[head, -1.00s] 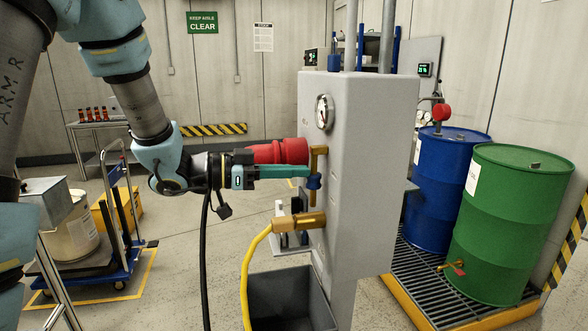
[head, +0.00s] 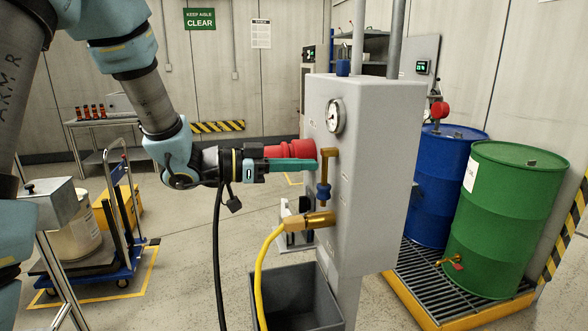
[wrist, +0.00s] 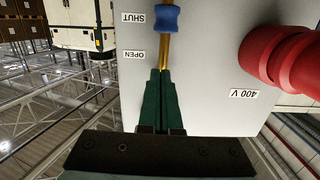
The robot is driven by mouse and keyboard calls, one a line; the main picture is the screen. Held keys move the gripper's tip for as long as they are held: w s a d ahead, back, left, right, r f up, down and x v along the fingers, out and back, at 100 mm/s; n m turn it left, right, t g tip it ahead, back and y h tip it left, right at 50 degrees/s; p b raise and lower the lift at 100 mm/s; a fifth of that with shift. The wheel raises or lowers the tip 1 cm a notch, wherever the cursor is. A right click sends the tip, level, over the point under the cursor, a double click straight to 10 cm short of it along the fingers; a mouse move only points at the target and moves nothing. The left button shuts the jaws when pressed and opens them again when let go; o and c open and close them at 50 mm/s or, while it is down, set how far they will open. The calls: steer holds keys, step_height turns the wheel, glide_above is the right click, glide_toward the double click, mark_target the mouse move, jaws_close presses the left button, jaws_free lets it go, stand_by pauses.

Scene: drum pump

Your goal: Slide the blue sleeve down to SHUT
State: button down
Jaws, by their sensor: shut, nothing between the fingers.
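The blue sleeve (head: 323,192) sits low on the brass rod (head: 325,172) on the front of the grey cabinet (head: 372,160). In the wrist view, which is upside down, the sleeve (wrist: 166,18) is level with the SHUT label (wrist: 133,17). The OPEN label (wrist: 134,54) is nearer the fingertips. My gripper (head: 314,164) is shut and empty. Its green fingers also show in the wrist view (wrist: 162,74), with the tips at the rod, above the sleeve and apart from it. Whether the tips touch the rod cannot be told.
A red 400 V plug (head: 290,149) is close behind my fingers. A brass fitting (head: 310,221) with a yellow hose (head: 259,275) is below the sleeve, over a grey bin (head: 298,298). A pressure gauge (head: 336,116) is above. Blue (head: 446,190) and green drums (head: 505,215) stand right.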

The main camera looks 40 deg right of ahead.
steer(key=f+b+v, duration=0.1)
steer(key=b+v, duration=0.2)
steer(key=v, duration=0.6)
steer(key=shift+w+a+r, duration=0.2)
steer(key=shift+a+r, duration=0.15)
